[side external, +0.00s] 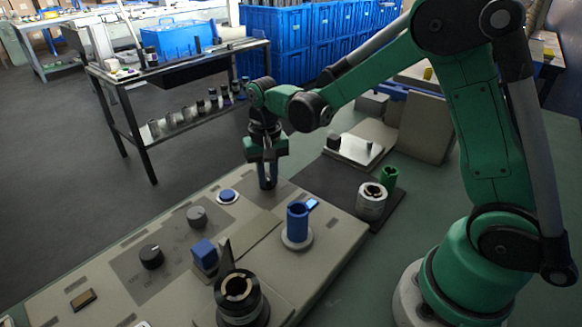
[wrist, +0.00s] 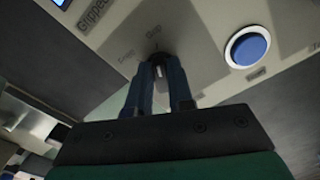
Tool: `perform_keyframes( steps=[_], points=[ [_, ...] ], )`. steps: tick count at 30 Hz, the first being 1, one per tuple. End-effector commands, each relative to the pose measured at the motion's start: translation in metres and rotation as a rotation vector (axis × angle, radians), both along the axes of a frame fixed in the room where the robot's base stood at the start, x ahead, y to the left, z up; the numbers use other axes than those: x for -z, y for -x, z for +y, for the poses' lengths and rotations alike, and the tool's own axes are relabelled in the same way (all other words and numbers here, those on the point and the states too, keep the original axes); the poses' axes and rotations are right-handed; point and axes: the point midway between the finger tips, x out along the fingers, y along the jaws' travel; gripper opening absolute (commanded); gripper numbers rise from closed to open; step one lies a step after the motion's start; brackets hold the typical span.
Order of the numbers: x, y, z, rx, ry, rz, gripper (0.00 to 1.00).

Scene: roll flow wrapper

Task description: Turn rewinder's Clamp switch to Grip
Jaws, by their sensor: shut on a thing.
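My gripper (side external: 267,184) points down over the far right end of the rewinder's grey panel (side external: 335,215). In the wrist view, its two dark blue fingers (wrist: 160,72) are closed around a small switch (wrist: 157,58), on which a pale mark shows. Small lettering sits on the panel just beyond the switch; one word looks like "Grip". A "Gripped" label (wrist: 93,14) is at upper left. The switch is mostly hidden by the fingers, so its exact angle is unclear. In the side view the fingers hide it.
A blue push button (side external: 228,196) is near the gripper, also in the wrist view (wrist: 248,47). Two dark knobs (side external: 197,216) (side external: 151,257), a blue cylinder (side external: 298,222) and a black-and-white roll holder (side external: 239,292) stand on the panel. A white roll (side external: 371,203) stands to the right.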

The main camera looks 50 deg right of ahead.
Motion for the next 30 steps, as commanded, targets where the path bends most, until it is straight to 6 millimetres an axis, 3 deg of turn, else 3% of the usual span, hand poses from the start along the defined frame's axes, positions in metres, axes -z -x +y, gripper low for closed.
perform_keyframes(
  steps=[16, 17, 20, 30],
  points=[
    [-0.0005, -0.0004, 0.0001, 0.029, 0.000, -0.001, 0.00],
    [-0.0005, -0.0004, 0.0001, 0.029, 0.000, -0.001, 0.20],
    [-0.0004, -0.0004, 0.0001, 0.028, 0.000, -0.001, 0.48],
    [-0.0026, -0.0003, 0.0001, 0.028, 0.000, 0.000, 0.49]
  ],
)
